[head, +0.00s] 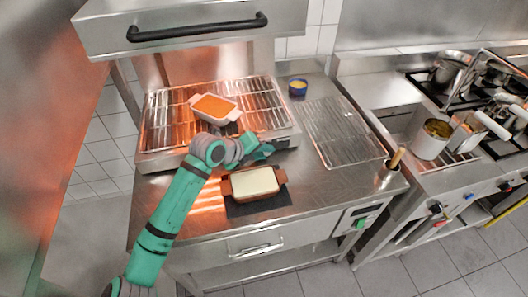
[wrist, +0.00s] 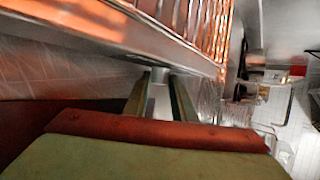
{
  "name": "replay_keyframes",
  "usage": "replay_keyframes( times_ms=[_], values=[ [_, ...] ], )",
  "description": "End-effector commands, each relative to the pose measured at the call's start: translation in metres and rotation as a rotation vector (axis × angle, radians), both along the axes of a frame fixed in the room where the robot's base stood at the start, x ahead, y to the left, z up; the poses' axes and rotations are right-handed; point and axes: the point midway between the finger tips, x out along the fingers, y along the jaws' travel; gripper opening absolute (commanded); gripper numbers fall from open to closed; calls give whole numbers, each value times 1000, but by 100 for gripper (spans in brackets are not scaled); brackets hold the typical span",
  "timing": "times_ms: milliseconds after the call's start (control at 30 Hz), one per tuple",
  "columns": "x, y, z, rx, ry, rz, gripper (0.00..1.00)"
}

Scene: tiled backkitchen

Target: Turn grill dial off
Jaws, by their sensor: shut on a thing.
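The grill (head: 150,155) stands on the steel counter, with glowing orange light over its rack. Its front rail also shows in the wrist view (wrist: 100,32). My gripper (head: 268,150) is low at the grill's front right. In the wrist view, my gripper's two fingers (wrist: 158,98) are on either side of a grey metal dial (wrist: 157,78) on the grill's front face, and are shut on it. In the head view the dial is hidden by my gripper. The dial's markings cannot be read.
A brown dish with pale filling (head: 256,182) lies on a dark mat just in front of my gripper. A white dish with orange filling (head: 215,107) sits on the grill rack. A wire rack (head: 340,130) and a blue bowl (head: 298,87) are to the right.

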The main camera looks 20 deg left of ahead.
Motion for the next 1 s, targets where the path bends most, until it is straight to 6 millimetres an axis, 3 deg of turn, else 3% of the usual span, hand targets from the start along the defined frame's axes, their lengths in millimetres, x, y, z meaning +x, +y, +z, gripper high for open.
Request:
replay_keyframes(
  times_ms=[267, 300, 367, 400, 1000],
  values=[
    [-1, 2, 0, 1, 3, 1, 1],
    [-1, 2, 0, 1, 3, 1, 26],
    [-1, 1, 0, 1, 3, 1, 40],
    [0, 1, 0, 2, 2, 1, 42],
    [0, -2, -1, 31, 25, -5, 42]
  ],
)
